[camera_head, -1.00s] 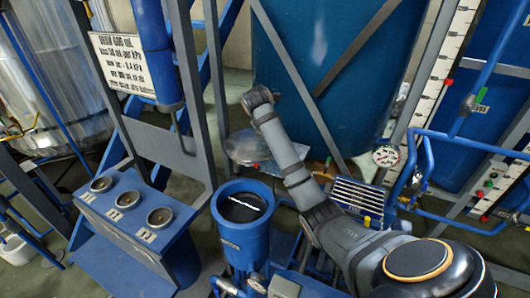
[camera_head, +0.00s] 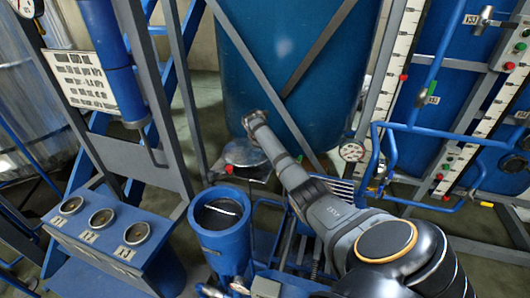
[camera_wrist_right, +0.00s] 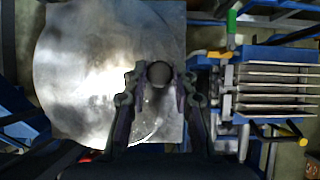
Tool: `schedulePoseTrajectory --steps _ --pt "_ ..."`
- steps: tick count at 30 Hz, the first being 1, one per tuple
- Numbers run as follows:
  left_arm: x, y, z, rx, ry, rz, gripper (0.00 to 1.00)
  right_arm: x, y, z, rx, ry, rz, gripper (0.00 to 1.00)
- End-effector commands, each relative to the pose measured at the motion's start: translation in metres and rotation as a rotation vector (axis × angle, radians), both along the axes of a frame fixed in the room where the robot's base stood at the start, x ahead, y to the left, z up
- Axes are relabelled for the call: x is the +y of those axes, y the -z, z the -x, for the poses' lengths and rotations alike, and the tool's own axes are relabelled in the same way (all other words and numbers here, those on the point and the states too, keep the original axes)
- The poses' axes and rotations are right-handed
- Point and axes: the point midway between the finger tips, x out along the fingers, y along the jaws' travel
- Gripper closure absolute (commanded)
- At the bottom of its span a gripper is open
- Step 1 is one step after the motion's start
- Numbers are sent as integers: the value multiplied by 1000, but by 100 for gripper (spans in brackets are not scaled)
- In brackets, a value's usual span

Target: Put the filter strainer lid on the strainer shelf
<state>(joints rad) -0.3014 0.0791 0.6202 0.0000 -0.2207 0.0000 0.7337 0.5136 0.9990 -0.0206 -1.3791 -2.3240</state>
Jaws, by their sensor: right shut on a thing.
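The filter strainer lid is a round, shiny grey disc (camera_wrist_right: 85,75), seen from above in the right wrist view. It also shows as a pale disc (camera_head: 240,153) in the head view, beyond the blue pot. My right gripper (camera_wrist_right: 158,82) is shut on the lid's round knob, at the disc's right part. A slotted rack with several parallel plates, which looks like the strainer shelf (camera_wrist_right: 275,92), is right of the lid. My arm partly covers it in the head view (camera_head: 343,188). My left gripper is not in view.
An open blue pot (camera_head: 220,240) stands nearer than the lid. A large blue tank (camera_head: 290,60) rises behind it. Blue pipes (camera_head: 420,130) and a gauge (camera_head: 352,151) are to the right. A console with three dials (camera_head: 100,235) is at left.

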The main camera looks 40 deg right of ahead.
Motion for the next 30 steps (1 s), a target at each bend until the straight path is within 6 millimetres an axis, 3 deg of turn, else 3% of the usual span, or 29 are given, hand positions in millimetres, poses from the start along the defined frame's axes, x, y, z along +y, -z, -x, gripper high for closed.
schedulePoseTrajectory --steps 9,14,15,20,30 --pt "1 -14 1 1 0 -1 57 -3 31 -1 -1 -2 0 100" --pt "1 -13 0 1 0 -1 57 -3 34 -1 -1 -1 1 100" --pt "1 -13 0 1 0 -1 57 -3 36 0 4 -2 -2 72" --pt "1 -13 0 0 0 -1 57 -3 36 0 3 -1 -1 50" --pt "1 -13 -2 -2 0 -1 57 -2 32 0 1 0 1 50"
